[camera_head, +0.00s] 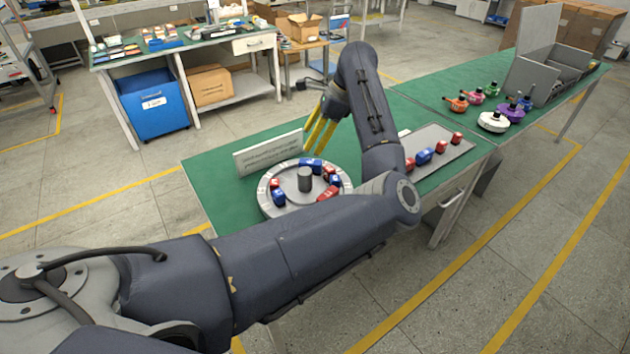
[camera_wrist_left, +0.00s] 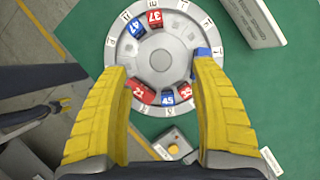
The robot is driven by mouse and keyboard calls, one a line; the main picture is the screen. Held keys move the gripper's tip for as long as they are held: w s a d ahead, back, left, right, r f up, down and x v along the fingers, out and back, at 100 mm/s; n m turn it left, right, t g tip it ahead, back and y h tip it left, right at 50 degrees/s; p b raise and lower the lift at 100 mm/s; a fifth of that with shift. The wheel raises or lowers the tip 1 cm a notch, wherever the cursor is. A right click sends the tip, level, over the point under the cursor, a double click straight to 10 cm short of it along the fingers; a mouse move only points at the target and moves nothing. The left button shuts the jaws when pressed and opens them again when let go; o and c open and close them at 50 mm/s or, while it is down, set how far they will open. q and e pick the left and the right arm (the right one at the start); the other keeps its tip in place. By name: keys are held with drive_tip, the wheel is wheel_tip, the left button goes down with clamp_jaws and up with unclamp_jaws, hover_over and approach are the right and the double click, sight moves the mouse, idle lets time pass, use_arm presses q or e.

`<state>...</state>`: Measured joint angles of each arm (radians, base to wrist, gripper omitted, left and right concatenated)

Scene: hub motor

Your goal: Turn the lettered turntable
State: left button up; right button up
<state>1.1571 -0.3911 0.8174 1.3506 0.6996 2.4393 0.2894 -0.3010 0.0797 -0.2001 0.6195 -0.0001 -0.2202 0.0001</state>
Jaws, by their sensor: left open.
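The lettered turntable (camera_head: 268,203) is a round pale disc with a grey central hub (camera_head: 305,179) and letters around its rim. It lies on the green table and also fills the upper middle of the left wrist view (camera_wrist_left: 119,54). Several red and blue numbered blocks stand on it, including a red 37 (camera_wrist_left: 154,17) and a blue 45 (camera_wrist_left: 168,98). My left gripper (camera_wrist_left: 158,72) is open above the disc, its yellow fingers spread. One fingertip appears beside red block 21 (camera_wrist_left: 141,92), the other overlaps a blue block (camera_wrist_left: 202,54). Contact cannot be told.
A white sign panel (camera_head: 262,155) stands behind the turntable. A grey tray (camera_head: 446,160) with several red and blue blocks lies to the right. A small box with an orange button (camera_wrist_left: 173,149) sits near the disc. Coloured hub parts (camera_head: 493,122) and a grey bin (camera_head: 528,75) are further right.

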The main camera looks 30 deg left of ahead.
use_arm(q)
drive_tip(key=d, duration=0.2)
approach(298, 186)
drive_tip(key=x, duration=0.8)
drive_tip(key=shift+w+a, duration=0.15)
drive_tip(key=shift+w, duration=0.1)
drive_tip(key=shift+c, duration=0.2)
clamp_jaws()
